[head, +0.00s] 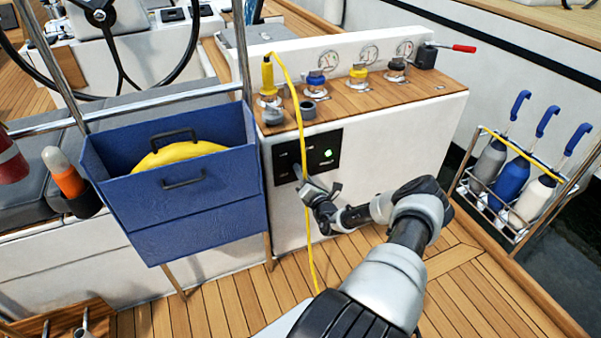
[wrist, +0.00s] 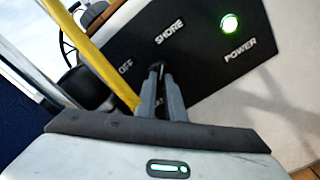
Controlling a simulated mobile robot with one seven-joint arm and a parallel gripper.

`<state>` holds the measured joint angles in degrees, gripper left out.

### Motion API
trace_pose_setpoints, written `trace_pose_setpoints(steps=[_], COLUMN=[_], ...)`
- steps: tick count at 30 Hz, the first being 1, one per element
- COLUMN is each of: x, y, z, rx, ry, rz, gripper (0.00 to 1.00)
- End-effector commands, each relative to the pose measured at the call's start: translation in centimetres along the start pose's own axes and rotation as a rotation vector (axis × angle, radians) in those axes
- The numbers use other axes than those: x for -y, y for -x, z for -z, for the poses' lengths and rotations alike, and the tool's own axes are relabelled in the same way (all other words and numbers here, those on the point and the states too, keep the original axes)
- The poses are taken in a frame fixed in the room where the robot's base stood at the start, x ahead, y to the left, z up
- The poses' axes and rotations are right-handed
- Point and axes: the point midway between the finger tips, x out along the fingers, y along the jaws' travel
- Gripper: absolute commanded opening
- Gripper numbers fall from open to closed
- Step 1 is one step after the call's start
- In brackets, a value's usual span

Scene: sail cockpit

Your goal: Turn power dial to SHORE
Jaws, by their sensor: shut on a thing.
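The black power panel (head: 309,157) is on the white console's front face. In the wrist view the panel (wrist: 205,75) carries the labels OFF, SHORE and POWER, and a green lamp (wrist: 229,23) is lit by POWER. Another label is partly covered by the fingers. My gripper (wrist: 161,82) is shut on the power dial, on the left part of the panel below SHORE and right of OFF. The fingers hide most of the dial, so I cannot tell its exact pointing. In the head view my gripper (head: 303,180) is at the panel's lower left.
A yellow line (head: 303,217) hangs down in front of the panel, close beside my gripper. A blue box (head: 190,200) with a yellow item in it stands left. Winches (head: 358,76) and gauges are on the console top. A rack of bottles (head: 512,190) is at right.

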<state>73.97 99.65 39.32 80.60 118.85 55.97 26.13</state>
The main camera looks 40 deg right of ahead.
Motion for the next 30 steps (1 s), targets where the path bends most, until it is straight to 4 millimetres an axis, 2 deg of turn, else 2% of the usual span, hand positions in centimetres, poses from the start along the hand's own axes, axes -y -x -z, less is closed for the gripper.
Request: trace_pose_setpoints(steps=[1,2,5,13,17,23,30], x=[0.1,0.1,0.1,0.0,0.0,-0.1,-0.1], y=[0.1,0.1,0.1,0.1,0.7,4.2,10.2], z=[0.2,0.2,0.2,0.1,-0.1,-0.2,-0.2], rx=[-0.003,-0.003,-0.002,-0.001,-0.001,-0.002,-0.001], ry=[-0.004,-0.004,-0.003,-0.001,-0.001,-0.002,-0.003], rz=[0.002,0.002,0.002,0.001,0.002,0.004,0.005], gripper=[0.0,0.11,0.28,0.28,0.28,0.28,0.28])
